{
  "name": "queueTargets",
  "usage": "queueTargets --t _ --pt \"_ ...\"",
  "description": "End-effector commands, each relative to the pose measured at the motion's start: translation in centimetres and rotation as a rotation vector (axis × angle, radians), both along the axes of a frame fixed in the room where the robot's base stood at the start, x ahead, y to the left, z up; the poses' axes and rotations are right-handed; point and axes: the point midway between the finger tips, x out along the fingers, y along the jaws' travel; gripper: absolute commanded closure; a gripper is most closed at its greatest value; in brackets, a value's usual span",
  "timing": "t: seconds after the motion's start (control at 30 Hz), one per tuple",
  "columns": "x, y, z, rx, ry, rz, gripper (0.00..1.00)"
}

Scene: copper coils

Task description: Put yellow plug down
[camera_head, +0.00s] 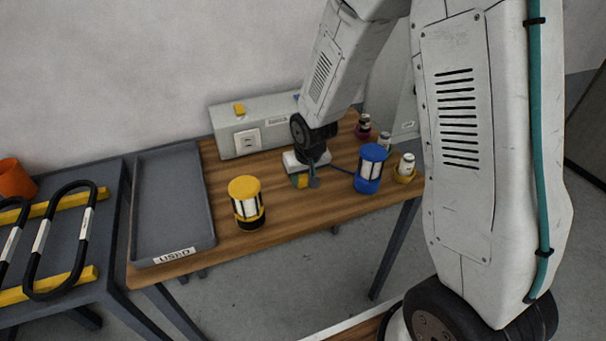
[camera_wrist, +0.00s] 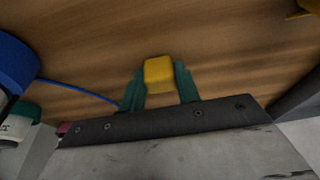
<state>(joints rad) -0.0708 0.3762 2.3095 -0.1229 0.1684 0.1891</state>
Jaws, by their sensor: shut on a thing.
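The yellow plug (camera_wrist: 159,74) is a small block between the green fingers of my gripper (camera_wrist: 160,82) in the wrist view. My gripper is shut on it, above the wooden tabletop (camera_wrist: 85,60). In the head view my gripper (camera_head: 306,181) is over the wooden table (camera_head: 215,240), between the yellow-topped cylinder and the blue cylinder, and part of the yellow plug (camera_head: 298,181) shows at the fingers. I cannot tell whether the plug touches the table.
A yellow-topped cylinder (camera_head: 246,203) and a blue one (camera_head: 370,168) stand on either side. A grey socket box (camera_head: 225,137) with a yellow piece (camera_head: 239,108) on top is behind. A grey tray (camera_head: 172,205) labelled USED lies left. Small containers (camera_head: 404,168) stand right. A blue cable (camera_wrist: 80,90) runs nearby.

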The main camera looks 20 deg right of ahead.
Motion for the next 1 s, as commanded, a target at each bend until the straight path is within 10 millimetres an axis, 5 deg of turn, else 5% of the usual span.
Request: queueTargets --t 0.03,0.07,0.13,0.53,1.0 --pt "0.0 0.0 0.0 0.000 -0.001 0.000 1.00" --pt "0.0 0.0 0.0 0.000 -0.001 0.000 0.65" --pt "0.0 0.0 0.0 0.000 -0.001 0.000 0.46" --pt "0.1 0.0 0.9 0.001 -0.005 0.000 0.46" --pt "-2.3 0.0 9.5 0.001 -0.007 0.000 0.46"
